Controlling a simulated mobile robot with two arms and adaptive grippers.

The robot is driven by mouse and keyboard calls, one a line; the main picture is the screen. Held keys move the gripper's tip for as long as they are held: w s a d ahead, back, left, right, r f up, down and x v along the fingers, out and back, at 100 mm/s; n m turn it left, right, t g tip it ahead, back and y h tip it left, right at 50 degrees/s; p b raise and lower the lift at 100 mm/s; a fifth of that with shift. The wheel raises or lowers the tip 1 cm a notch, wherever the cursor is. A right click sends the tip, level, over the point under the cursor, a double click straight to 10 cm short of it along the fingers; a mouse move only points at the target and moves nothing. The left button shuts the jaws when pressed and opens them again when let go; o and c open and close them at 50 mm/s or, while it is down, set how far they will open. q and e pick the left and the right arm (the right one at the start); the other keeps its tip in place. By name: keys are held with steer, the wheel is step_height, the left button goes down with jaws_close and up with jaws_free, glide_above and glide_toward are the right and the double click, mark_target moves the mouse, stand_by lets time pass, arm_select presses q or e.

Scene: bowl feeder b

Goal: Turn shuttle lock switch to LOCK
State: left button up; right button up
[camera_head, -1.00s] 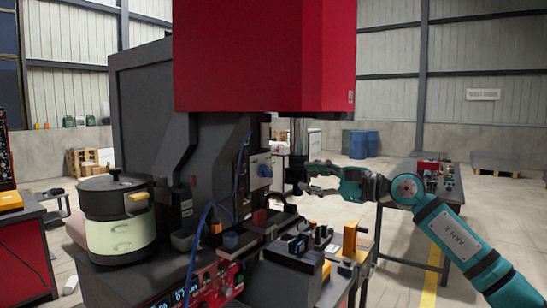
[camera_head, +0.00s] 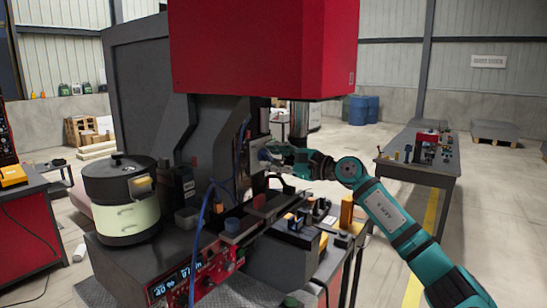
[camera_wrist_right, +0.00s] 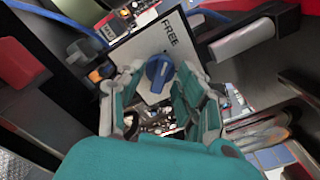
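The shuttle lock switch (camera_wrist_right: 158,74) is a blue rotary knob on a pale plate (camera_wrist_right: 140,50) marked FREE, seen in the right wrist view. The word FREE is above and right of the knob. No LOCK label can be read. The knob's handle stands close to upright in that view. The knob also shows small in the head view (camera_head: 264,155), on the machine's side. My right gripper (camera_wrist_right: 160,84) is open, with one finger on each side of the knob. It also shows at the knob in the head view (camera_head: 277,160). Contact cannot be told. My left gripper is out of view.
A red machine head (camera_head: 262,50) overhangs the work area. A blue cable (camera_head: 204,215) hangs in front. A lidded pot (camera_head: 122,200) stands at the left.

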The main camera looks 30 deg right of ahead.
jaws_close()
steer(key=m+p, duration=0.1)
steer(key=m, duration=0.2)
steer(key=shift+m, duration=0.3)
steer(key=m+p, duration=0.2)
steer(key=m, duration=0.1)
steer(key=shift+r+m, duration=0.1)
steer(key=shift+m, duration=0.2)
steer(key=m+p, duration=0.3)
steer(key=m, duration=0.2)
steer(key=shift+m, duration=0.3)
steer(key=shift+m+p, duration=2)
steer(key=shift+m, duration=0.4)
